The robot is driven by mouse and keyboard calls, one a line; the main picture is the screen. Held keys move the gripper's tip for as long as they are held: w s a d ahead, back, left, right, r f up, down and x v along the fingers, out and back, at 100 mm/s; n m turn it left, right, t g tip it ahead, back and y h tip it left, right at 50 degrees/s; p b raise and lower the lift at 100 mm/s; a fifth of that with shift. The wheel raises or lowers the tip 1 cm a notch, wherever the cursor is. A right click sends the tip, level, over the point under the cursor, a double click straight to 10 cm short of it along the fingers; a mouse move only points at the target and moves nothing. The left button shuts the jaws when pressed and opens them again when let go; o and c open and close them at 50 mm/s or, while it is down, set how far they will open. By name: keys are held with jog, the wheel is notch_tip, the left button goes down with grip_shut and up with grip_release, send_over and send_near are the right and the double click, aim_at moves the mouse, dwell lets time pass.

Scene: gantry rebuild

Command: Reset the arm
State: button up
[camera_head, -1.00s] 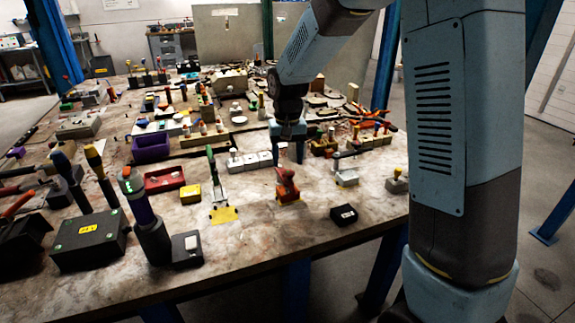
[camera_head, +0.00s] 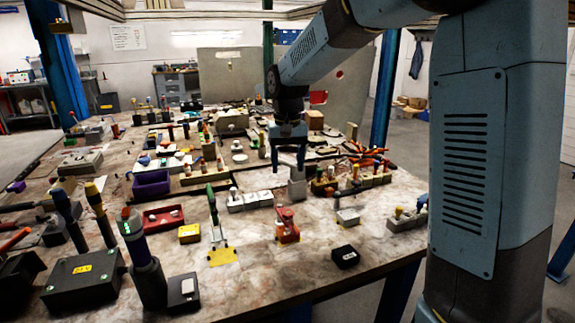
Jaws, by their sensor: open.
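My arm (camera_head: 320,45) enters from the upper right and bends down over the middle of the table. My gripper (camera_head: 288,160) points down, with its two fingers spread apart.
The table is crowded with tools. A purple bin (camera_head: 151,184), a red tray (camera_head: 163,217) and a red clamp-like tool (camera_head: 286,225) stand around the middle. A dark box (camera_head: 84,280) sits at front left. The front middle is mostly clear.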

jog(key=shift+d, duration=0.1)
jog(key=s+d+r+t, duration=0.3)
jog(key=s+d+r, duration=0.4)
jog(key=s+d, duration=0.4)
jog(key=s+d+t, duration=0.1)
jog(key=s+d, duration=0.2)
jog(key=s, duration=0.4)
jog(key=s+d+t, duration=0.1)
jog(key=s+d, duration=0.2)
jog(key=s, duration=0.5)
jog(key=shift+s+f+m+t, duration=0.25)
jog(key=shift+f+m+t, duration=0.05)
jog(key=shift+m, duration=0.1)
